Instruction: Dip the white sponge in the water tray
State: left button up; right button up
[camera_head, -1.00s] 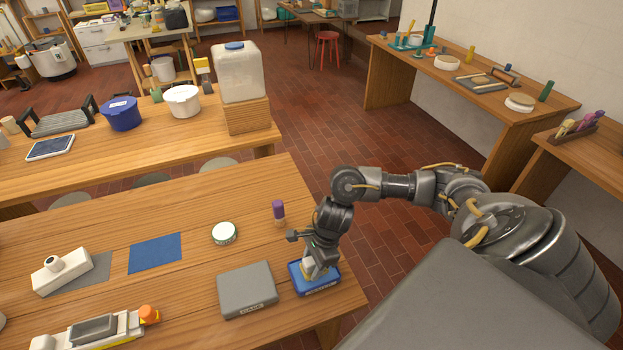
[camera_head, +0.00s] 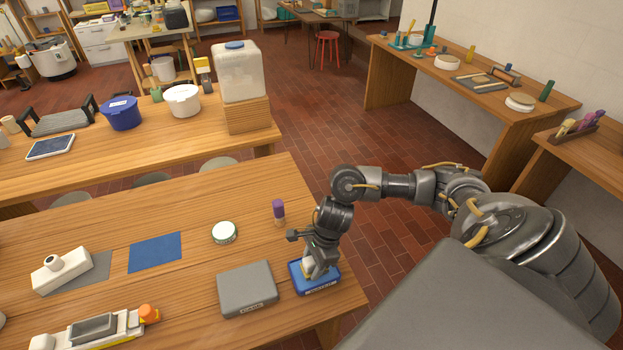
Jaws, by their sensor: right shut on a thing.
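The blue water tray (camera_head: 322,288) sits at the right end of the near wooden table. My right gripper (camera_head: 312,272) points down over it, shut on the white sponge (camera_head: 308,266). Only a small pale part of the sponge shows beside the fingers. The sponge is at the tray, within its rim as seen from above; I cannot tell how deep it sits. My left gripper is not in view.
A grey case (camera_head: 247,288) lies just left of the tray. A purple-capped stick (camera_head: 279,211) stands behind it, close to my right gripper. A round white-lidded jar (camera_head: 224,232) and a blue mat (camera_head: 155,252) lie further left. Bare wood lies between them.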

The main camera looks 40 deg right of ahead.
jog(key=shift+r, duration=0.1)
jog(key=shift+r+p, duration=2.05)
jog(key=shift+r, duration=1.15)
